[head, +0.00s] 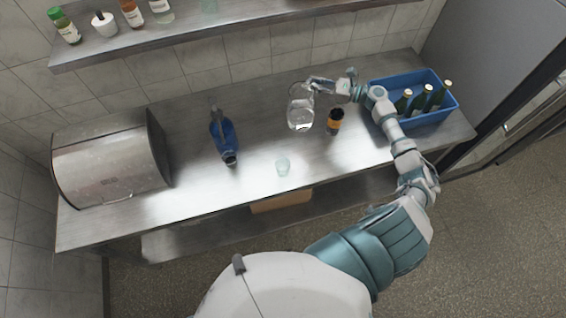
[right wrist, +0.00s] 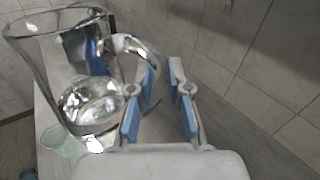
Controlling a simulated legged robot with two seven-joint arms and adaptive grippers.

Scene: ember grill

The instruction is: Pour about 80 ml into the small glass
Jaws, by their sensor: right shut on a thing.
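A clear glass pitcher (head: 300,112) with some water in it is at the middle right of the steel table, looking about upright. I cannot tell whether its base touches the table. My right gripper (head: 318,86) is shut on the pitcher's handle, at its upper right side. In the right wrist view the pitcher (right wrist: 75,85) fills the left, with its handle running to the blue-padded fingers (right wrist: 160,85). The small glass (head: 282,166) stands near the table's front edge, apart from the pitcher; it also shows in the right wrist view (right wrist: 62,141). My left gripper is out of view.
A dark bottle with an orange label (head: 334,121) stands close right of the pitcher. A blue bottle (head: 223,136) is to the left, then a steel bread box (head: 110,170). A blue crate (head: 440,116) of green bottles is at right. A shelf (head: 220,27) hangs above.

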